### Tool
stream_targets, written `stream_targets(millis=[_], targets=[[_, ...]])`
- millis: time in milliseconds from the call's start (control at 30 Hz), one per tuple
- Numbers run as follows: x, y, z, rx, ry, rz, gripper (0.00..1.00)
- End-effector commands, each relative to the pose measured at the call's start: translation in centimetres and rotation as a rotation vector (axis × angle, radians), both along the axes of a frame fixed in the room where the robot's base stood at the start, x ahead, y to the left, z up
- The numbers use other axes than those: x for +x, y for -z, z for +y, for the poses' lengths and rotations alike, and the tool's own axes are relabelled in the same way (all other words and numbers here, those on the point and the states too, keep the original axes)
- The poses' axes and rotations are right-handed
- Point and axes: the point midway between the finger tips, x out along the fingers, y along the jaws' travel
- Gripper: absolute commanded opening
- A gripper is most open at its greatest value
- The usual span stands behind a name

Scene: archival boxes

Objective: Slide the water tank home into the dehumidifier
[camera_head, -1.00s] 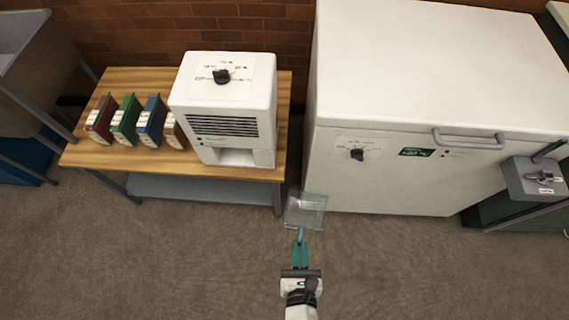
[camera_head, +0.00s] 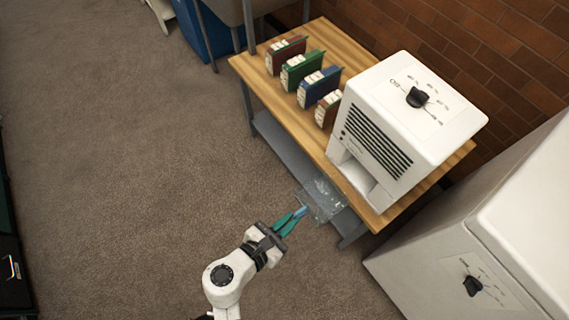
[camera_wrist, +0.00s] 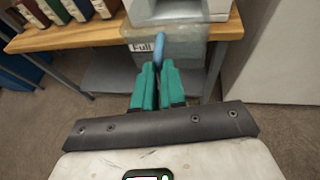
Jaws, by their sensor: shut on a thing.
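The dehumidifier (camera_head: 422,113) is a white box with a black dial on top and a dark grille. It stands on the wooden table, and an open slot shows low on its front. My gripper (camera_head: 297,217) is shut on the blue handle of the clear water tank (camera_head: 322,200). The tank is outside the slot, in front of the table's edge. In the wrist view, the green fingers of my gripper (camera_wrist: 158,72) hold the handle, and the tank (camera_wrist: 185,66) with a "Full" label overlaps the table edge below the dehumidifier (camera_wrist: 180,10). Any gap between them is hard to judge.
The wooden table (camera_head: 243,65) also holds several upright binders (camera_head: 318,87), left of the dehumidifier. A grey lower shelf (camera_head: 277,143) runs under it. A large white chest (camera_head: 510,225) with a dial stands at the right.

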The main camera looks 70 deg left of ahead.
Motion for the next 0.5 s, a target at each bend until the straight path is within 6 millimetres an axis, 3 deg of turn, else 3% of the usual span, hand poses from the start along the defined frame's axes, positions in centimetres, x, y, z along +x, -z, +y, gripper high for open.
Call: stream_targets(millis=[500], targets=[[2.7,0.8,0.7,0.001,-0.001,-0.001,0.0]])
